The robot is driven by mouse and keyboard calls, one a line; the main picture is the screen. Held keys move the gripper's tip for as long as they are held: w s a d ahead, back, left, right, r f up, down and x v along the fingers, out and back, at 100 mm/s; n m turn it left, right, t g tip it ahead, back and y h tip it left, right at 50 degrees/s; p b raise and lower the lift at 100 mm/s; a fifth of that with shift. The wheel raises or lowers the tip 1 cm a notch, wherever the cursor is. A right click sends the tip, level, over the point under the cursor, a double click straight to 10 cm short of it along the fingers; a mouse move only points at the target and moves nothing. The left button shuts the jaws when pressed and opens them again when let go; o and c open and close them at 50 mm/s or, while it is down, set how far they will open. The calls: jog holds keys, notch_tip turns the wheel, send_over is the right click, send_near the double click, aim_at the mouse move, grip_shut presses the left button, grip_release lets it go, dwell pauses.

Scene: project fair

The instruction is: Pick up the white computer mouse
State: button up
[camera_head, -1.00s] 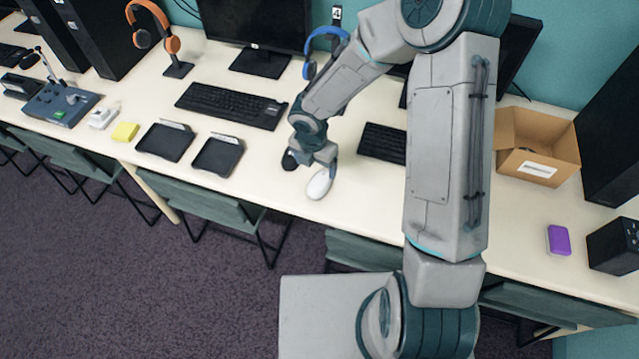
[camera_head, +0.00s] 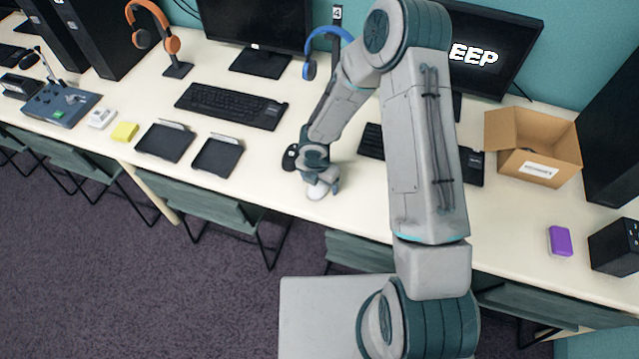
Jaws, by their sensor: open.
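The white computer mouse (camera_head: 316,192) lies on the cream table near its front edge. My gripper (camera_head: 319,186) is low over the mouse and covers most of it; only its near end shows. The gripper is open. The fingertips are partly hidden by the wrist, so I cannot tell whether they touch the mouse. A black mouse (camera_head: 290,157) sits just behind and left of the gripper, partly hidden by it.
A black keyboard (camera_head: 231,106) lies behind left; another keyboard (camera_head: 371,141) is partly behind my arm. Two dark trays (camera_head: 165,141) are at left. A cardboard box (camera_head: 538,135) and a purple item (camera_head: 559,241) are at right.

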jog(key=c, duration=1.1)
jog(key=shift+r, duration=0.15)
